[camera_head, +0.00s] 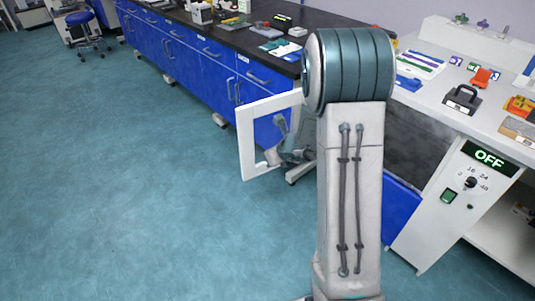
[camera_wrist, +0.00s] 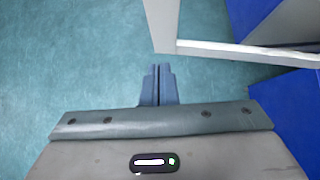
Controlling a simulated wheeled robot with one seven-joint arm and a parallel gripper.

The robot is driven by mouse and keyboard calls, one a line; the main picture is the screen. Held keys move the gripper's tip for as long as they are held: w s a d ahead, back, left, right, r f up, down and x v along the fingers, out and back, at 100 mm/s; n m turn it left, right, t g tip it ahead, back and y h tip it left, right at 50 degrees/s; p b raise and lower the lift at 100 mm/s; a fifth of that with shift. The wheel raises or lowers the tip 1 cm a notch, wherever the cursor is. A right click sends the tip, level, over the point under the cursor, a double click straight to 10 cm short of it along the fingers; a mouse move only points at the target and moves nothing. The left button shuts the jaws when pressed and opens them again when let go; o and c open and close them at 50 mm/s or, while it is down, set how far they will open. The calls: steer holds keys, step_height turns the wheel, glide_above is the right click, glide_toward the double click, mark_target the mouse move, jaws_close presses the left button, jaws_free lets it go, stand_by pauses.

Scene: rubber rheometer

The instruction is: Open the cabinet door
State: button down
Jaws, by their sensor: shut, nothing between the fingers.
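A white-framed door (camera_head: 245,150) with an open or see-through middle stands swung out from the bench side, left of my arm in the head view. The cabinet it belongs to is mostly hidden behind my arm. In the wrist view, the white frame (camera_wrist: 240,50) shows at the top right, with its corner just above and right of my fingertips. My gripper (camera_wrist: 158,68) is shut and empty, over the floor and apart from the frame in the picture. In the head view, part of my wrist shows through the door frame; the fingertips are hard to make out there.
Blue bench cabinets (camera_head: 180,50) with a black top run along the back left. A white bench (camera_head: 435,85) with tools and an OFF display panel (camera_head: 489,158) stands at the right. Blue panels (camera_wrist: 290,110) lie right of my gripper. The teal floor (camera_head: 110,180) at left is clear.

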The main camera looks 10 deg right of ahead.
steer(key=s+a+f+p+v, duration=0.1)
steer(key=p+v, duration=0.2)
steer(key=v, duration=0.8)
steer(key=s+a+r+n+g+y+p, duration=0.1)
steer(key=s+a+r+n+g+p, duration=0.1)
steer(key=s+a+r+n+p, duration=0.4)
steer(key=s+a+r+n+g+y+p, duration=0.1)
steer(key=s+a+r+n+g, duration=0.3)
steer(key=r+n, duration=0.6)
steer(key=s+d+r+n+h+p, duration=0.2)
steer(key=s+r+n+h+p, duration=0.1)
steer(key=n, duration=0.4)
steer(key=s+d+r+n+h+p, duration=0.3)
steer(key=s+r+n, duration=0.2)
steer(key=s+n, duration=0.2)
steer(key=shift+s+n+t, duration=0.4)
steer(key=shift+s, duration=0.2)
steer(key=shift+a, duration=0.1)
